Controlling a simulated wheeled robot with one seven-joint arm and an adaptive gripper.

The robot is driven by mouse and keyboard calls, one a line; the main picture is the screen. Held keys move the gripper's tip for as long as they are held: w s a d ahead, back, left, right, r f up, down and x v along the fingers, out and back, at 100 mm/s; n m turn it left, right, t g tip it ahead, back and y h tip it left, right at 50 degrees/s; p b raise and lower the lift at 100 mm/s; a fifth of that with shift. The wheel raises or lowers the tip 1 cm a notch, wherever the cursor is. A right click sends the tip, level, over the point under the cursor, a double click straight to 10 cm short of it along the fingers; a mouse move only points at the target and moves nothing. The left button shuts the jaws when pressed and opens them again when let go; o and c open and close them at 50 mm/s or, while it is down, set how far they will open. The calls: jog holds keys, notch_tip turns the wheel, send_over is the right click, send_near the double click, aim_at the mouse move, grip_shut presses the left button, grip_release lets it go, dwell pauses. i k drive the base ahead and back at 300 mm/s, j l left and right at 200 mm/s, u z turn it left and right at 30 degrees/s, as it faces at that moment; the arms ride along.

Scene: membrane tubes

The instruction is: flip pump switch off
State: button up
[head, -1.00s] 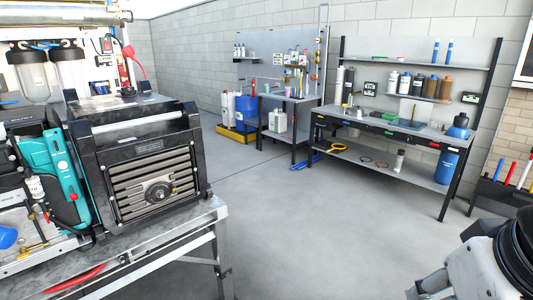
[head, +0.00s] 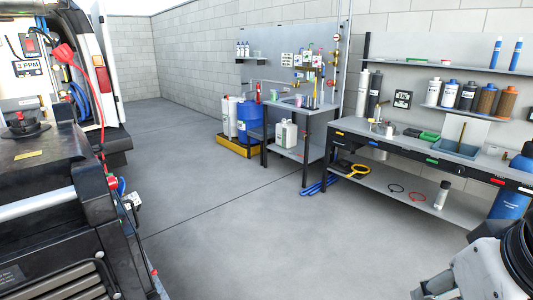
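I cannot make out the pump switch for sure. A red switch box (head: 30,43) is on the white van panel at the upper left, above a small "PPM" plate. A red part with a red cable (head: 64,55) hangs beside it. A black machine (head: 60,205) with a slatted grille fills the lower left. My gripper (head: 425,294) shows only in part at the lower right edge, beside my white and black arm. Its fingertips are cut off or too unclear to tell if it is open.
The grey floor (head: 230,240) is free between the machine and the benches. A workbench (head: 400,146) stands at the right, with a small table (head: 305,108) left of it. A blue drum (head: 247,118) stands in a yellow tray (head: 238,149) by the wall.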

aim_at(29, 43)
jog(key=i+l+u, duration=0.15)
jog(key=i+u, duration=0.25)
jog(key=i, duration=0.15)
jog(key=i+l+u, duration=0.25)
jog(key=i+u, duration=0.15)
jog(key=i+l+u, duration=0.3)
jog(key=u, duration=0.15)
jog(key=i+l+u, duration=0.35)
jog(key=u, duration=0.15)
jog(key=i+l+u, duration=0.2)
jog(key=l+u, duration=0.25)
jog(key=i+l+u, duration=0.15)
jog(key=l, duration=0.4)
jog(key=l+u, duration=0.15)
jog(key=l, duration=0.45)
jog(key=i+l, duration=0.35)
jog(key=i, duration=0.15)
jog(key=i+l+z, duration=0.1)
jog(key=i+l, duration=0.6)
jog(key=i, duration=0.25)
jog(key=i+l+z, duration=0.15)
jog(key=i+l, duration=0.15)
jog(key=i, duration=0.2)
